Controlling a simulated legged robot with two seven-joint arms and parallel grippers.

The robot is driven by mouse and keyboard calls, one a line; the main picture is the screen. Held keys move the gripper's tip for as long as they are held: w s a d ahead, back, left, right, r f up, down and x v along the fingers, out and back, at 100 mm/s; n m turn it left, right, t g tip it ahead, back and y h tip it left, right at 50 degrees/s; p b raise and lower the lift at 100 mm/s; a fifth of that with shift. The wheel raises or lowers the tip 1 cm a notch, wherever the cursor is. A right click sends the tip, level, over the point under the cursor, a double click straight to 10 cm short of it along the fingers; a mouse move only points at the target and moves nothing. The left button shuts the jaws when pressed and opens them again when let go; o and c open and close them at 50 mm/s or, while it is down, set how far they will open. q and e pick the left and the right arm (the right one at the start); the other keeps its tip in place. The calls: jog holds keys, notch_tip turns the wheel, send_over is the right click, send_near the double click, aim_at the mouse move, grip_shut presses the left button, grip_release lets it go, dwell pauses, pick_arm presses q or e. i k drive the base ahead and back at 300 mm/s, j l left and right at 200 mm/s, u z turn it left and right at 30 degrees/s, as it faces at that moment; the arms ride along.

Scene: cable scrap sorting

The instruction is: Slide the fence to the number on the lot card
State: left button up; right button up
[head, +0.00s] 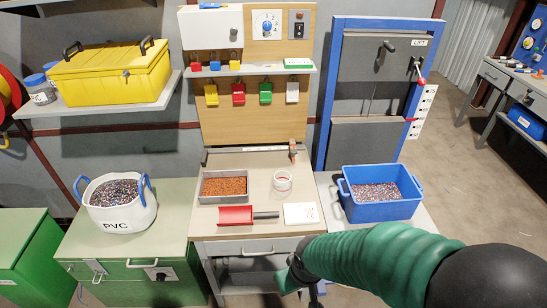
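A small orange-brown block (293,150), which looks like the fence, sits near the right end of a pale rail (245,150) along the back of the workbench (240,163). Marks on the rail are too small to read. A white card with a green edge (299,63) is on the upper shelf, and a white card with reddish print (301,213) lies on the bench; I cannot tell which is the lot card or read a number. My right gripper (303,285), dark, is low in front of the bench, apart from the fence; its fingers are unclear. My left gripper is out of view.
On the bench are a metal tray of copper-coloured granules (223,173), a glass dish (282,181) and a red scoop (237,215). A blue bin (345,200) stands right, a white PVC tub (118,217) left.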

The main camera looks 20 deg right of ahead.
aim_at(293, 152)
jog(key=i+l+u, duration=0.1)
jog(key=l, duration=0.2)
jog(key=i+l+u, duration=0.2)
jog(key=i+l, duration=0.15)
jog(key=l, duration=0.3)
jog(key=i+l+u, duration=0.1)
jog(key=l, duration=0.25)
